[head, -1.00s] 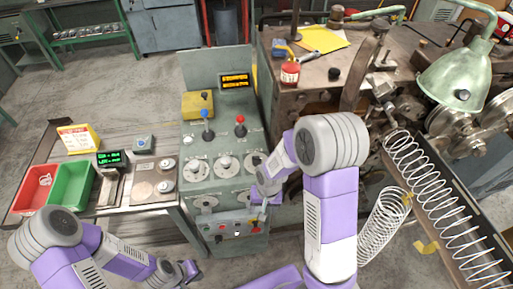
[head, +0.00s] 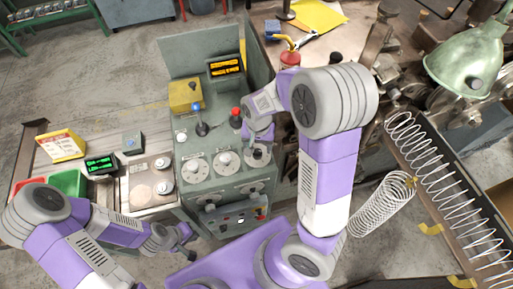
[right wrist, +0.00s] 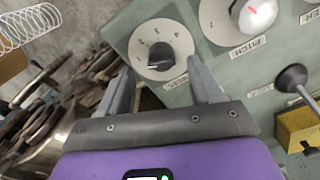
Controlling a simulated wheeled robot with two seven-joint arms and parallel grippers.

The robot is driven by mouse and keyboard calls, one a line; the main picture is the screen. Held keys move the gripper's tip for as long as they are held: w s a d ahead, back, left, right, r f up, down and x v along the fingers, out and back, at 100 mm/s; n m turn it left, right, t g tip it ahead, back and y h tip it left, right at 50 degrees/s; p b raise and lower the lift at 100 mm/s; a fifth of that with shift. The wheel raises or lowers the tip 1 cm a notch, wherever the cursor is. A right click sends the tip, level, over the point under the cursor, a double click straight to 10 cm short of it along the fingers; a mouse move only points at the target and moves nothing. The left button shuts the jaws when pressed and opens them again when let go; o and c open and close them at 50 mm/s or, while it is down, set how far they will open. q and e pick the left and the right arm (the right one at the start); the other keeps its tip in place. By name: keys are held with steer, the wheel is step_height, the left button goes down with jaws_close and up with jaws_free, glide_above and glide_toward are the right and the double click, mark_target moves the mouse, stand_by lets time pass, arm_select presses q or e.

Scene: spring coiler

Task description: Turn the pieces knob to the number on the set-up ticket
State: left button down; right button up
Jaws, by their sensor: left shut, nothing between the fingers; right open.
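A black pointer knob (right wrist: 158,54) sits on a round white dial with numbers in the right wrist view; its label is too small to read surely. In the head view this dial (head: 257,154) is at the right of the upper dial row on the grey-green control panel. My right gripper (head: 258,140) is open just above it, its fingers (right wrist: 160,72) either side of the knob, apart from it. The set-up ticket (head: 62,145) is a yellow and white card at the left; its writing is unreadable. My left gripper (head: 188,247) is shut and empty below the side table.
A white knob (right wrist: 257,14) on the dial labelled pitch is beside the black one. A yellow box (head: 185,95) stands behind. Wire coils (head: 384,203) are at the right.

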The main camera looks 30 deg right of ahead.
mark_target(257, 150)
step_height(257, 150, down, 4)
steer(key=shift+w+r, duration=0.1)
steer(key=shift+w, duration=0.05)
steer(key=c, duration=1.1)
steer(key=shift+o, duration=0.2)
steer(key=m+p, duration=0.2)
steer(key=m, duration=0.2)
steer(key=shift+r+m, duration=0.15)
steer(key=shift+m, duration=0.15)
steer(key=shift+m+p, duration=1.4)
steer(key=shift+m, duration=0.7)
